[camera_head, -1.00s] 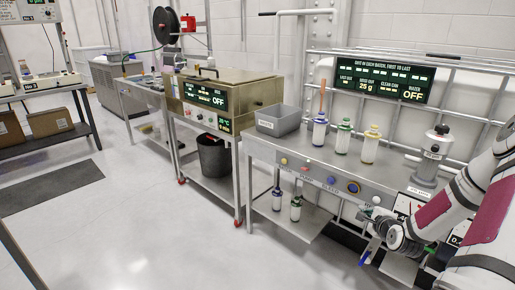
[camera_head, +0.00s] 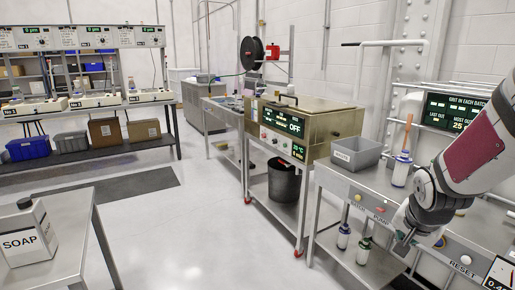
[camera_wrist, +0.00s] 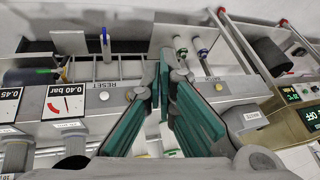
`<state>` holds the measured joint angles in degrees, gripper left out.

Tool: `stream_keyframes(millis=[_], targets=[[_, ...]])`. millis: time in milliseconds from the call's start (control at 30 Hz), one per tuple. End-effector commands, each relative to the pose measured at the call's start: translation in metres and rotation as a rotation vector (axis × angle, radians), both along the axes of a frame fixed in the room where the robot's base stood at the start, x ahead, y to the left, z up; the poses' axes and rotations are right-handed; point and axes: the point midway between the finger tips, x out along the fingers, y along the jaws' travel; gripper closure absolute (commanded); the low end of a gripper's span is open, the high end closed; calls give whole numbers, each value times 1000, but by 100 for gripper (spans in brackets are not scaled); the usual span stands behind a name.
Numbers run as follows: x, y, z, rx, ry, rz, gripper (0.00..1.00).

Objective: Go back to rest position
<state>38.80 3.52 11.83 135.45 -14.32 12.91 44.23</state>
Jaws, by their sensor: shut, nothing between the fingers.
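My gripper (camera_head: 402,246) hangs at the front edge of the steel bench (camera_head: 335,178), near its front panel with buttons, in the head view. In the wrist view my gripper (camera_wrist: 164,82) shows its green-padded fingers shut, with nothing held. My arm comes in from the right edge of the head view and is bent downward at the wrist. It hides part of the bench top behind it.
A bottle (camera_head: 401,170) and a grey bin (camera_head: 357,152) stand on the bench. Two bottles stand on its lower shelf. A soap jug (camera_head: 28,232) stands on a table at the left. The middle floor (camera_head: 205,235) is clear.

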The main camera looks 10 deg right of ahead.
Motion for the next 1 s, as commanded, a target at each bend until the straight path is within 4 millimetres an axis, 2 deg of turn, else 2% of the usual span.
stream_keyframes(millis=[33, 200, 400, 500, 700, 900, 1000], targets=[[-10, 19, 15, -26, 33, 60, 100], [-58, 76, 50, -75, 166, 254, 100], [-129, 136, 76, -84, 291, 503, 100], [-162, 157, 83, -74, 336, 620, 100], [-215, 186, 90, -48, 396, 812, 100], [-260, 204, 92, -21, 433, 986, 100], [-258, 203, 110, -30, 419, 978, 100]])
